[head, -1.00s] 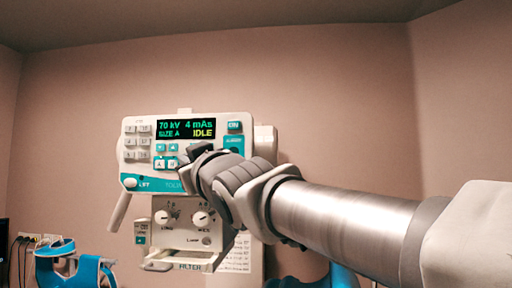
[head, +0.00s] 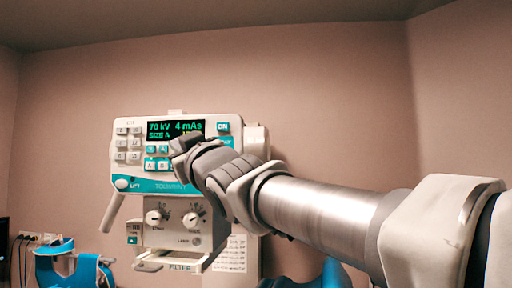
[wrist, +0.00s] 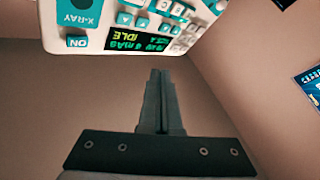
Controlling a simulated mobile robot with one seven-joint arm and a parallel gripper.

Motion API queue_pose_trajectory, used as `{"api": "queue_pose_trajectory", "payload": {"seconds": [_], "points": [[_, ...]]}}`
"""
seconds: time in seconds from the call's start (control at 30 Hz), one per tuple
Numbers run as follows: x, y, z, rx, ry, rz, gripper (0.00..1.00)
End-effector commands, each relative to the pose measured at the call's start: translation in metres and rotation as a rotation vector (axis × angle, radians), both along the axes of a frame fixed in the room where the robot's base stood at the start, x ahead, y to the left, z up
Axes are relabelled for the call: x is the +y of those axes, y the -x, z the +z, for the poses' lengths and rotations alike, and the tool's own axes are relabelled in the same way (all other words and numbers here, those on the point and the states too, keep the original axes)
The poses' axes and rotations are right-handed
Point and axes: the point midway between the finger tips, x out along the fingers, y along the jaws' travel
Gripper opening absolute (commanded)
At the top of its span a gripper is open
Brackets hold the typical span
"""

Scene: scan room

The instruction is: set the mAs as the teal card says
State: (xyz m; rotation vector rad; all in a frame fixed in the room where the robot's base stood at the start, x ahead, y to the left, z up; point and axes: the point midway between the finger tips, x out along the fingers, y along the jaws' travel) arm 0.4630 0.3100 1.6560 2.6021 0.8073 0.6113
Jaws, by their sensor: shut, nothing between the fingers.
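The control panel (head: 205,179) is white with teal trim, on an X-ray unit against the wall. Its lit display (head: 158,130) reads 70 kV, 4 mAs and SIZE A in the head view; my gripper covers its lower right. The display shows upside down in the wrist view (wrist: 128,36), where IDLE is readable. Small arrow buttons (wrist: 141,22) sit beside it there. My gripper (head: 180,142) is shut and empty, in front of the panel below the display; its fingers (wrist: 158,74) point at the panel. I cannot identify a teal card for certain.
A blue sheet or screen (wrist: 310,90) is cut off at the wrist view's right edge; its text is unreadable. Two knobs (head: 174,218) are below the panel, beside a printed sheet (head: 234,252). A blue-and-white object (head: 62,262) stands lower left. Bare wall surrounds the unit.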

Motion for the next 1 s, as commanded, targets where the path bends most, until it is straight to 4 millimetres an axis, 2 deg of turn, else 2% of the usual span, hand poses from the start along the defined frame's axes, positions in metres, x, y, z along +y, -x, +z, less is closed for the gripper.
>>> {"api": "queue_pose_trajectory", "payload": {"seconds": [0.17, 0.5, 0.7, 1.0], "points": [[-0.002, -0.024, 0.005, 0.003, 0.002, -0.002, 0.0], [-0.006, -0.068, 0.003, 0.002, 0.002, -0.003, 0.0], [-0.007, -0.078, 0.001, 0.002, 0.0, -0.001, 0.0], [-0.007, -0.079, 0.0, 0.001, 0.0, 0.0, 0.0]]}}
